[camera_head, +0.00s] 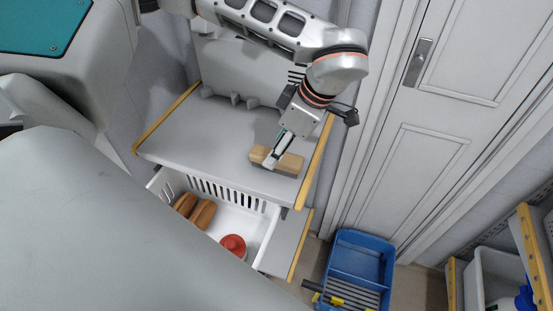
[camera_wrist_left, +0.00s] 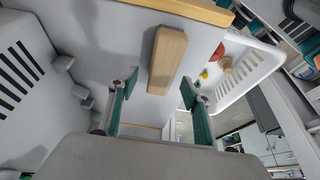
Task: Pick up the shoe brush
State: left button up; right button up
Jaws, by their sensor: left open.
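The shoe brush (camera_head: 284,161), a light tan wooden block, lies on the grey shelf top (camera_head: 215,130) near its front right corner. It also shows in the left wrist view (camera_wrist_left: 167,60), long and upright in the picture, beyond and between the fingers. My left gripper (camera_head: 277,152) is above the brush in the head view and covers its middle part. In the left wrist view the two green-padded fingers of my left gripper (camera_wrist_left: 158,98) stand apart with nothing between their tips. The brush's underside is hidden. My right gripper is not in view.
A white basket (camera_head: 257,225) below the shelf top holds brown brushes (camera_head: 195,209) and a red round item (camera_head: 233,244). A blue bin (camera_head: 359,262) stands on the floor by the door. Yellow edge strips (camera_head: 315,160) border the shelf top.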

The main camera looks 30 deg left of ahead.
pick_arm(q)
jog(key=x, duration=0.2)
jog(key=shift+s+f, duration=0.2)
jog(key=shift+f, duration=0.15)
jog(key=shift+a+f, duration=0.2)
jog(key=shift+f, duration=0.2)
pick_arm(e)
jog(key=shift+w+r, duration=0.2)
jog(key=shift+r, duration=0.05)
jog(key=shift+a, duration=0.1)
pick_arm(q)
jog(key=shift+f, duration=0.25)
jog(key=c, duration=1.4)
jog(key=shift+o, duration=0.2)
jog(key=shift+r, duration=0.15)
